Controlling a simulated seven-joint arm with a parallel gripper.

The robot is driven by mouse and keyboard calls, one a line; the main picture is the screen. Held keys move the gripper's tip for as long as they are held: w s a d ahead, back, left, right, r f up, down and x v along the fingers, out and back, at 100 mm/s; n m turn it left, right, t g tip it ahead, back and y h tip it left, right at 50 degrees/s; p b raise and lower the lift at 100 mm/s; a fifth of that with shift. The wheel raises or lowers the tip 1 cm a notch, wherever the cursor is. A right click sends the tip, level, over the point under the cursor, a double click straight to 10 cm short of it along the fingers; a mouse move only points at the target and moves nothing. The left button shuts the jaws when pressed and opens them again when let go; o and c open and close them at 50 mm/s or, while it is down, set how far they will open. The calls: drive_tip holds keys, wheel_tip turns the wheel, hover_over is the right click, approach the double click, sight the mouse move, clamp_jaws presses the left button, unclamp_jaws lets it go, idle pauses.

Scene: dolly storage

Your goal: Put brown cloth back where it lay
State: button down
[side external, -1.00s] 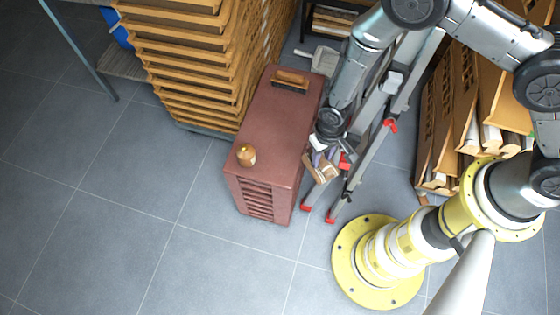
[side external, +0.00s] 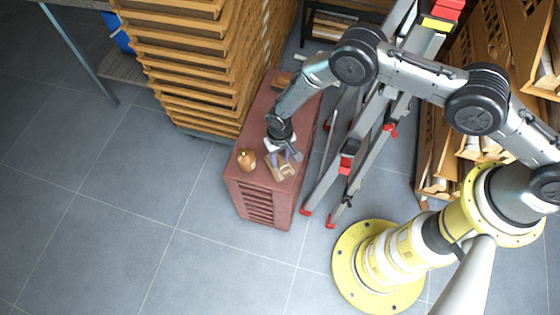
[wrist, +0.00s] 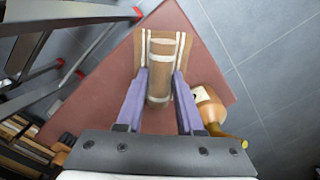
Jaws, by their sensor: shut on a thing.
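The brown cloth (side external: 279,168) has pale stripes. My gripper (side external: 287,155) is shut on it over the front part of the dark red cabinet's top (side external: 260,125). In the wrist view, the cloth (wrist: 161,52) is bunched into a roll between my two purple fingers (wrist: 160,88), with a flat striped part spreading at the far end. The cabinet top (wrist: 100,90) lies beneath it. I cannot tell whether the cloth touches the top.
A grey ladder with red feet (side external: 345,160) stands right of the cabinet. Stacked wooden trays (side external: 185,75) stand behind left. Floor at front left is clear.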

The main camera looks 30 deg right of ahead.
sight(280, 159)
drive_tip(key=shift+f, duration=1.55)
drive_tip(key=shift+f, duration=0.15)
drive_tip(key=c, duration=0.5)
unclamp_jaws()
drive_tip(key=shift+c, duration=0.2)
wheel_tip(280, 159, up, 12)
drive_tip(key=shift+r, duration=0.2)
